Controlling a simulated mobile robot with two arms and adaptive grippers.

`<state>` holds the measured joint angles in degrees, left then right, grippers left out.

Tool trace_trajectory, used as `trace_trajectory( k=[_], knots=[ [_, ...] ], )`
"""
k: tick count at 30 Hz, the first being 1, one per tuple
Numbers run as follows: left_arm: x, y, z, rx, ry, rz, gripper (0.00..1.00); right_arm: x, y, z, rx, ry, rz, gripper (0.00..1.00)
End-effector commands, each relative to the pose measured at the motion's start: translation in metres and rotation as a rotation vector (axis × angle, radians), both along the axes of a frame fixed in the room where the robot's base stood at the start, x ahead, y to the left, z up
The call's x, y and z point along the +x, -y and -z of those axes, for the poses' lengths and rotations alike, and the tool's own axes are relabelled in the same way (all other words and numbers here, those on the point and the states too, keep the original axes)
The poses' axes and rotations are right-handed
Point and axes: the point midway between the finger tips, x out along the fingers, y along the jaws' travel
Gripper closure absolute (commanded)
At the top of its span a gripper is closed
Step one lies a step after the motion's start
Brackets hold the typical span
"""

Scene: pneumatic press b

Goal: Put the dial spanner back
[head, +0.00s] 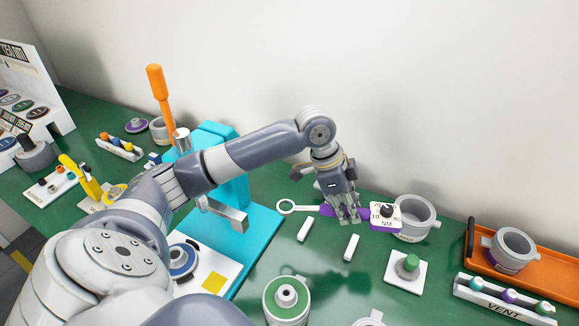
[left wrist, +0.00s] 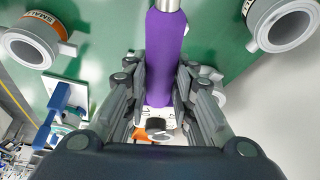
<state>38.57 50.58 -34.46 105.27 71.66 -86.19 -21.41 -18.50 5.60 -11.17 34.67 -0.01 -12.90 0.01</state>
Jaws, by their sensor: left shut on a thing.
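The dial spanner has a purple handle (left wrist: 166,50), a metal ring end (head: 286,207) on the left and a white dial box marked NM (head: 386,216) on the right. My left gripper (head: 347,218) points down and is shut on the purple handle, between ring and dial. In the left wrist view the fingers (left wrist: 163,90) lie on both sides of the handle. Two small white blocks (head: 305,229) (head: 351,247) stand on the green table just in front of the spanner. The spanner's exact height over the table is hard to tell. My right gripper is not in view.
A grey cup (head: 424,226) stands close behind the dial. An orange tray (head: 561,283) is at right.

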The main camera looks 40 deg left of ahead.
Motion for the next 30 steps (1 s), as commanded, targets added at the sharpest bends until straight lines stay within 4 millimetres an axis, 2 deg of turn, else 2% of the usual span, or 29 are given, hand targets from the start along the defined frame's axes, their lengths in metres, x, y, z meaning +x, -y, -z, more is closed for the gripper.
trace_trajectory(
  k=[6,9,24,30],
  knots=[
    [0.014,-0.016,0.020,-0.002,0.001,0.210,1.00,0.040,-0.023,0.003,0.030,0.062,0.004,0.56],
    [0.017,-0.021,0.026,0.000,0.001,0.269,1.00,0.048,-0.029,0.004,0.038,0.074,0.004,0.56],
    [0.019,-0.026,0.031,0.003,0.002,0.324,1.00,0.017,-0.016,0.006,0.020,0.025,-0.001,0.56],
    [0.017,-0.026,0.060,0.002,-0.002,0.322,1.00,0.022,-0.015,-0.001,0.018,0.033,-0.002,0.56]
  ],
)
